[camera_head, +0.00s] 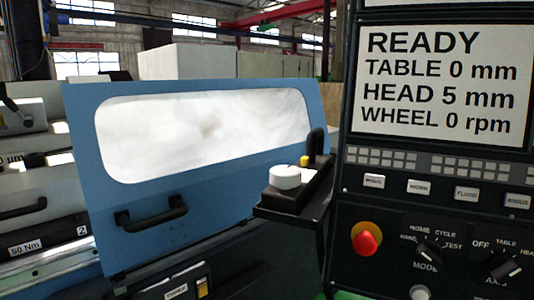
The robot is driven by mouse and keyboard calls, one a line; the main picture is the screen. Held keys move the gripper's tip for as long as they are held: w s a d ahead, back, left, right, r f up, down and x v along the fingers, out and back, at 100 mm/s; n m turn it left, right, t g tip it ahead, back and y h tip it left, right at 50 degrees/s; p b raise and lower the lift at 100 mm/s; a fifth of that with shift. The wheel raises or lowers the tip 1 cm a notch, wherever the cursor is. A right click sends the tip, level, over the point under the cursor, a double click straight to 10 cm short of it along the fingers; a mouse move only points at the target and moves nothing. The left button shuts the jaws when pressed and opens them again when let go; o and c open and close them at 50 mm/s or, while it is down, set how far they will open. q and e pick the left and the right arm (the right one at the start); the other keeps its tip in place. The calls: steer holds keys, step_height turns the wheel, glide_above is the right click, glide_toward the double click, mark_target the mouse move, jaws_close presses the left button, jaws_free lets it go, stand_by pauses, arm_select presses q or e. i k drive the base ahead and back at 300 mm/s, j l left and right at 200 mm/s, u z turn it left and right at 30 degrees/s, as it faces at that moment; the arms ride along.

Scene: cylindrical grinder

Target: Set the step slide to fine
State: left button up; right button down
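I cannot pick out a part marked as the step slide, and no "fine" label is readable. A small black control box (297,195) on a stand, in the middle right of the head view, carries a white round knob (285,177), a small yellow part (304,160) and a black upright grip (317,142). The control panel (440,170) at the right has a MODE knob (429,248) and an axis knob (504,268). A dark unit with a small label (177,292) is cut off at the bottom edge. Neither of my grippers is in view.
A blue machine door (210,215) with a window and a black handle (151,213) is shut across the middle. A red emergency button (366,239) sits on the panel. The screen (443,82) reads READY, TABLE 0 mm, HEAD 5 mm, WHEEL 0 rpm.

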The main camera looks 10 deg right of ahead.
mark_target(305, 160)
steer(key=i+j, duration=0.25)
steer(key=i+j+z, duration=0.1)
steer(key=i+j, duration=0.15)
steer(key=j, duration=0.2)
steer(key=i+j, duration=0.25)
steer(key=j, duration=0.15)
steer(key=l+z, duration=0.05)
